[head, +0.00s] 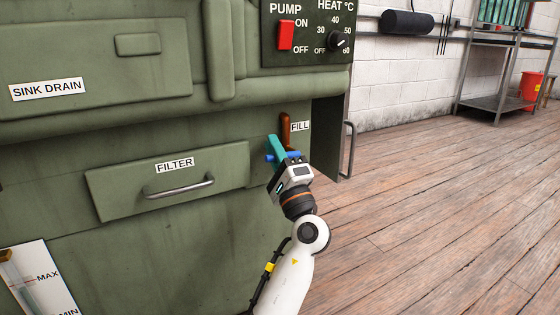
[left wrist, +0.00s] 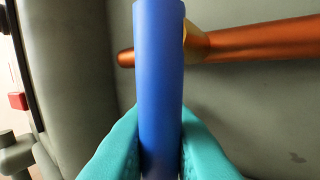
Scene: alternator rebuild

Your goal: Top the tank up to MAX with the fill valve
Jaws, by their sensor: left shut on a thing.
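The fill valve's blue handle (left wrist: 160,75) stands upright in the left wrist view, between the teal fingers of my left gripper (left wrist: 158,140). In the head view my left gripper (head: 278,155) is shut on this handle, just below the FILL label (head: 300,126); only small blue parts show there. A copper pipe (head: 285,128) rises above the gripper, and it also shows behind the handle in the left wrist view (left wrist: 250,40). The level gauge (head: 38,276) with MAX and MIN marks is at the lower left. Its tube is partly cut off, and I cannot tell the level surely. My right gripper is out of view.
The green tank cabinet (head: 130,235) carries a FILTER drawer (head: 120,190) with a handle left of my gripper. The PUMP and HEAT panel (head: 310,55) is above. A metal rail (head: 350,150) stands at the cabinet's right corner. Wooden floor (head: 440,200) to the right is clear.

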